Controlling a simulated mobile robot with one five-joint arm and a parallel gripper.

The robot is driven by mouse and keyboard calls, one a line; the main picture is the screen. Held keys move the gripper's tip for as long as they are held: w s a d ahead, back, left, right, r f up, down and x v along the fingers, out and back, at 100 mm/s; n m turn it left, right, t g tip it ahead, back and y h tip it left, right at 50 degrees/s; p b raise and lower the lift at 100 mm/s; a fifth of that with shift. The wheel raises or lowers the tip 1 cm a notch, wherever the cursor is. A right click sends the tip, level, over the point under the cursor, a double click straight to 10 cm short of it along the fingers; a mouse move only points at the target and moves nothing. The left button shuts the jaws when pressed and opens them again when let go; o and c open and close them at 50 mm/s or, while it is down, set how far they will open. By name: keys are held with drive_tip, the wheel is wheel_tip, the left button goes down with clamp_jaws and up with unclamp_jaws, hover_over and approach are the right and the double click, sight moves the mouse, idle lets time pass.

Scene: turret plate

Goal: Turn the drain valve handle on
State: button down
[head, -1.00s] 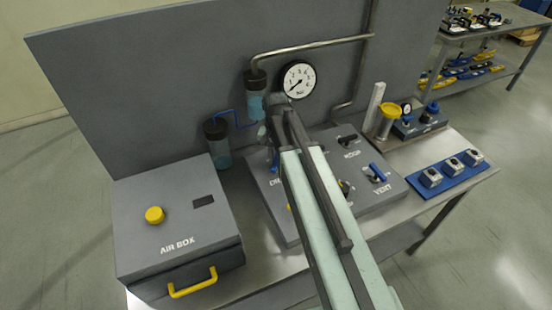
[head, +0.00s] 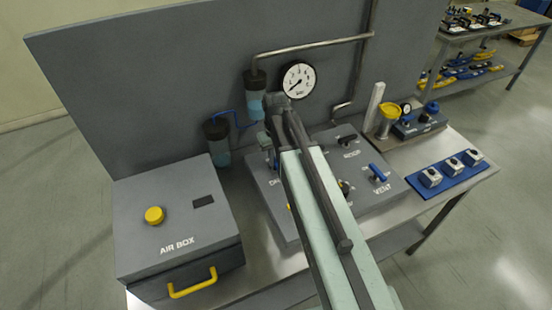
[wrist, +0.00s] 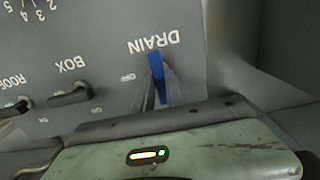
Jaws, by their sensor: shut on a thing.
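The drain valve handle is a blue lever (wrist: 157,78) beside the upside-down DRAIN label (wrist: 153,43) on the grey panel in the wrist view. My gripper (wrist: 160,92) is shut on the handle; its grey fingers show around the lever's lower part, and its green body fills the bottom of that view. In the head view my gripper (head: 267,142) is over the panel's left back part, with my arm hiding most of the drain valve and its label.
The grey panel (head: 260,200) also bears a blue VENT lever (head: 379,172) and a dark ROOF lever (head: 347,139). The AIR BOX (head: 205,230) stands left. Two bottles (head: 217,145) and a gauge (head: 299,80) are behind. A blue tray (head: 450,175) lies right.

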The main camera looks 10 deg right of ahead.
sight(276, 161)
drive_tip(key=shift+w, duration=0.1)
idle(0.3)
drive_tip(key=c, duration=1.4)
unclamp_jaws()
drive_tip(key=shift+o, duration=0.2)
wheel_tip(276, 161, up, 8)
drive_tip(key=p, duration=0.8)
drive_tip(key=shift+r, duration=0.1)
drive_tip(key=shift+f, duration=0.2)
